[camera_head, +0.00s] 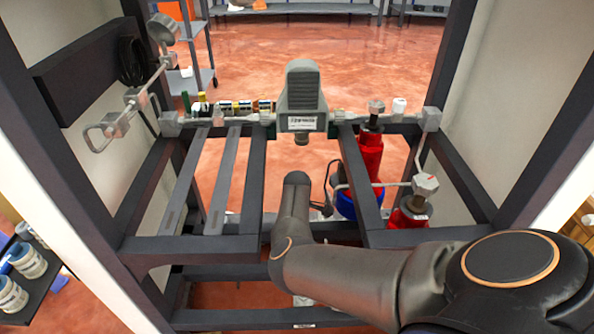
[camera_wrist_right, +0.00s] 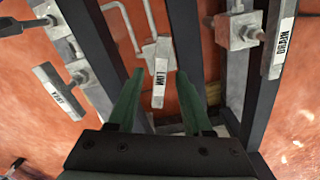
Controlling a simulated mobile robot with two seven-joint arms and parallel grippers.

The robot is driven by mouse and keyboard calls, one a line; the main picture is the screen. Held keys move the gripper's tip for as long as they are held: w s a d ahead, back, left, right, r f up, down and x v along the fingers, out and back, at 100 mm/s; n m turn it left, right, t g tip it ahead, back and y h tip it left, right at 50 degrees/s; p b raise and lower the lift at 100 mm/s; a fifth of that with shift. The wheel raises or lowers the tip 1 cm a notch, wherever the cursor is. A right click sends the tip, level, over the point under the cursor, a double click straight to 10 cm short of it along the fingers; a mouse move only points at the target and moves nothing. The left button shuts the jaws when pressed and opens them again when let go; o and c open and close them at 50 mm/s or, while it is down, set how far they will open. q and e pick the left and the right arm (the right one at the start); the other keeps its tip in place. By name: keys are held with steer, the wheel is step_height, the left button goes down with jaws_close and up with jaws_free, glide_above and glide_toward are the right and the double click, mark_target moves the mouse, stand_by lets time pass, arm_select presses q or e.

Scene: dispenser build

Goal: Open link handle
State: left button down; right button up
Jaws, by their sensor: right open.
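In the right wrist view the link handle (camera_wrist_right: 159,84) is a light grey lever with a white label, fixed to a grey valve block (camera_wrist_right: 158,49) on thin pipes. It points down toward my right gripper (camera_wrist_right: 160,76). The green fingers of that gripper are open, one on each side of the handle, with a gap showing on both sides. I cannot tell how deep the handle sits between them. In the head view my right arm reaches in from the right to the frame's middle, and its gripper and the link handle are hidden there. My left gripper is not in view.
In the right wrist view a drain handle (camera_wrist_right: 282,45) is at the right and another labelled handle (camera_wrist_right: 61,91) at the left, near dark frame bars. In the head view, red cylinders (camera_head: 369,155) and a grey unit (camera_head: 302,97) stand within the dark frame (camera_head: 190,248).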

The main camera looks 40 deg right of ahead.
jaws_close()
stand_by(0.8)
steer(key=n, duration=0.4)
steer(key=shift+n+p, duration=0.35)
steer(key=shift+n, duration=0.05)
steer(key=n+p, duration=0.1)
steer(key=n, duration=0.3)
steer(key=shift+r+n, duration=0.1)
steer(key=shift+n, duration=0.2)
steer(key=n+p, duration=0.1)
steer(key=n, duration=0.3)
steer(key=shift+n, duration=0.3)
steer(key=shift+s+n+p, duration=0.1)
steer(key=shift+n+p, duration=0.65)
steer(key=shift+n, duration=1.15)
